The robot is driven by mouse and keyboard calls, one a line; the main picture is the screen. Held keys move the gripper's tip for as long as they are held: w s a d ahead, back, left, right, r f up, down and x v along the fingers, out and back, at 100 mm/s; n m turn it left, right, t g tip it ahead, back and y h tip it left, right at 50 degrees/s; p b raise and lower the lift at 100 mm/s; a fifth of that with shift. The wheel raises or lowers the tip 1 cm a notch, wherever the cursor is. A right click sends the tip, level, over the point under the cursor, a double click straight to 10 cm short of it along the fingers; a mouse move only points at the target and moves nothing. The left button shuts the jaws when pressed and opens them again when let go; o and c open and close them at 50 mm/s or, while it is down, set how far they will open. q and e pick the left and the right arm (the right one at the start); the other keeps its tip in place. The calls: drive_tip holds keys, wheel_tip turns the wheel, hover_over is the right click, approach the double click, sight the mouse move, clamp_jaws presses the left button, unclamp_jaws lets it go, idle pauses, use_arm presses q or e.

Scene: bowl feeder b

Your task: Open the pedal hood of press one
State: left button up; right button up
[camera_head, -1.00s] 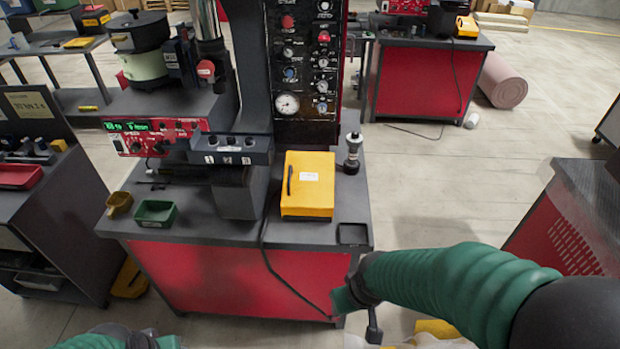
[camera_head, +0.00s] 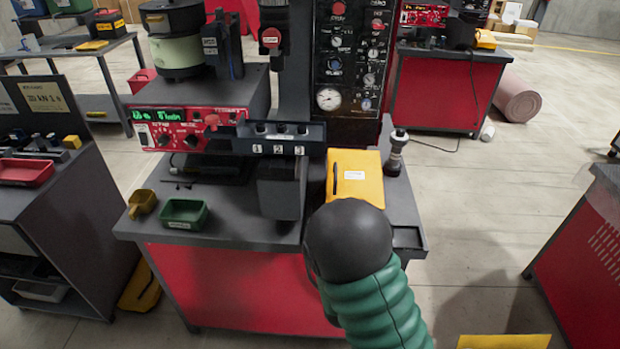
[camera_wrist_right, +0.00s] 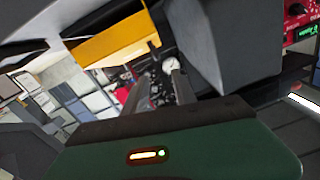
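A yellow box-like hood (camera_head: 362,177) with a black handle slit and a white label sits on the right part of the press bench (camera_head: 235,235). My right arm reaches up in front of it and hides its lower part; its gripper is hidden behind the dark wrist in the head view. In the right wrist view my right gripper (camera_wrist_right: 161,88) shows two grey fingers apart with nothing between them. A yellow surface (camera_wrist_right: 118,38), likely the hood, is up and left of the fingertips, apart from them, with a small dark piece at its edge. My left gripper is out of view.
A black-and-silver knobbed post (camera_head: 397,153) stands right of the hood. The numbered button bar (camera_head: 280,138) and gauge panel (camera_head: 345,60) rise behind and left. A green tray (camera_head: 184,213) and yellow scoop (camera_head: 142,203) lie at the bench's left.

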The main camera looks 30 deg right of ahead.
sight(336, 171)
drive_tip(key=x, duration=1.3)
drive_tip(key=shift+w+a+r, duration=0.1)
drive_tip(key=shift+w, duration=0.25)
drive_tip(key=w+d, duration=0.2)
drive_tip(key=d, duration=0.1)
drive_tip(key=shift+w+f, duration=0.2)
drive_tip(key=shift+f, duration=0.15)
drive_tip(key=shift+d+f, duration=0.15)
drive_tip(key=shift+d, duration=0.15)
drive_tip(key=shift+a+r, duration=0.25)
drive_tip(key=shift+a, duration=0.25)
drive_tip(key=shift+c, duration=1.4)
drive_tip(key=shift+a, duration=0.25)
clamp_jaws()
drive_tip(key=shift+s+d+r, duration=0.1)
drive_tip(key=shift+d, duration=0.2)
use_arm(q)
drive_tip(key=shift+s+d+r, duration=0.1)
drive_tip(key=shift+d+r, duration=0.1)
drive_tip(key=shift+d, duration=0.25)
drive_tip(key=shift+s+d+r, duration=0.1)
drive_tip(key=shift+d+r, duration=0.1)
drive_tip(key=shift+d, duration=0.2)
